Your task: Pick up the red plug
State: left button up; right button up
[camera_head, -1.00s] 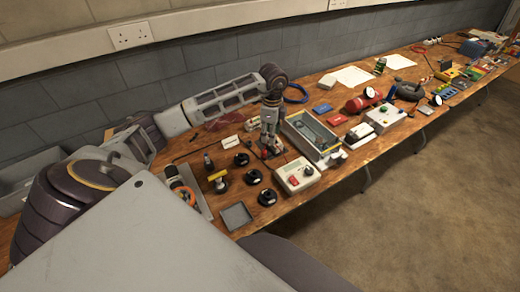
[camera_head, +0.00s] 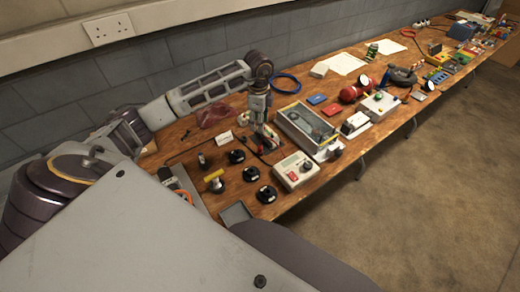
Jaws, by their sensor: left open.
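My left gripper (camera_head: 263,140) points down over the workbench, with its fingers low near the wood. It is open. A small red thing (camera_head: 265,150), which looks like the red plug, shows at the fingertips. The fingers partly hide it, and I cannot tell whether they touch it. A dark cable runs on the bench beside the gripper. My right gripper is not in view.
Several black round pieces (camera_head: 251,174) lie left of and in front of the gripper. A grey open case (camera_head: 305,130) stands close on its right, with a beige box with a red switch (camera_head: 296,170) in front. A red crumpled thing (camera_head: 213,116) lies behind left.

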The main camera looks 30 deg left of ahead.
pick_arm(q)
send_over(260, 150)
jog(key=w+a, duration=0.1)
notch_tip(260, 150, down, 7)
jog(key=shift+w+a, duration=0.1)
jog(key=shift+f, duration=0.7)
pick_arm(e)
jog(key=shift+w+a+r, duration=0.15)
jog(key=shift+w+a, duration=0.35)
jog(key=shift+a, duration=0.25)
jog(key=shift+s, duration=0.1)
